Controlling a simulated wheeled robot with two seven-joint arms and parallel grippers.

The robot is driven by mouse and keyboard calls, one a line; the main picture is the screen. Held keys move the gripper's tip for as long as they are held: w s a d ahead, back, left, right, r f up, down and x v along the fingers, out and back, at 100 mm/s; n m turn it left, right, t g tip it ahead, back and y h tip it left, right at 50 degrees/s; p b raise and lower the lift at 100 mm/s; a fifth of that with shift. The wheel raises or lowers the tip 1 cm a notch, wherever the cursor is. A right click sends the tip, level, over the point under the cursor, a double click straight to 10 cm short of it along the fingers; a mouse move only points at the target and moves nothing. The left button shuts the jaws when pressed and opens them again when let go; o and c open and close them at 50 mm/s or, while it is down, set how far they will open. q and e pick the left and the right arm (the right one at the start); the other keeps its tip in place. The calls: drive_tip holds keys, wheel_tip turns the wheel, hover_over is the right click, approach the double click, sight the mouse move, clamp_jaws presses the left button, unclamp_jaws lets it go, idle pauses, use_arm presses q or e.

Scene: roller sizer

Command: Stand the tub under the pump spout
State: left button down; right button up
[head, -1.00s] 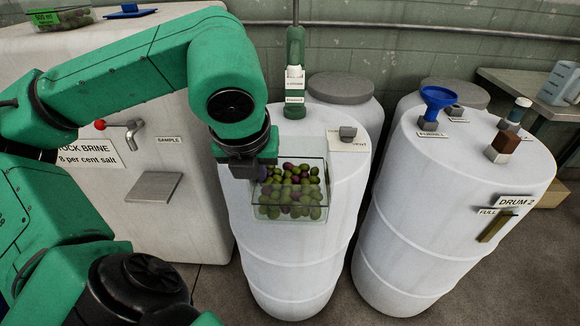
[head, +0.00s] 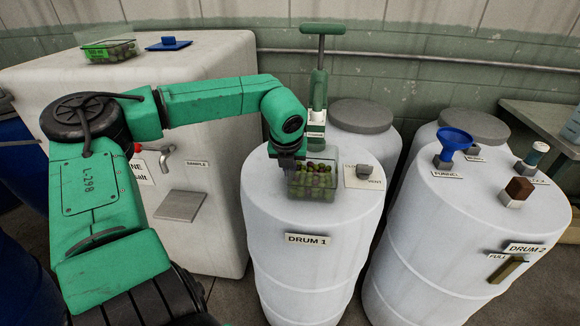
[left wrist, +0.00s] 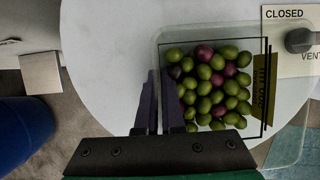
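The clear tub (head: 313,194), full of green and purple olives, is at the top of drum 1 (head: 300,262), just in front of the green hand pump (head: 318,90). The pump's pale spout block (head: 316,117) shows behind and above the tub. My left gripper (head: 288,166) is at the tub's left wall. In the left wrist view its fingers (left wrist: 160,100) straddle that wall, closed on it. The tub (left wrist: 265,95) looks upright there. I cannot tell whether its base touches the drum top. My right gripper is not in view.
A vent cap (head: 364,171) with a "closed" card is right of the tub. Drum 2 (head: 420,240) carries a blue funnel (head: 454,141) and small fittings. A white tank (head: 215,65) at left holds another olive tub (head: 110,50) and a blue lid (head: 169,44).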

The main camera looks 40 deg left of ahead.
use_arm(q)
drive_tip(key=shift+f, duration=0.1)
drive_tip(key=c, duration=1)
unclamp_jaws()
drive_tip(key=shift+c, duration=0.2)
drive_tip(key=shift+r, duration=0.2)
drive_tip(key=v, duration=1.2)
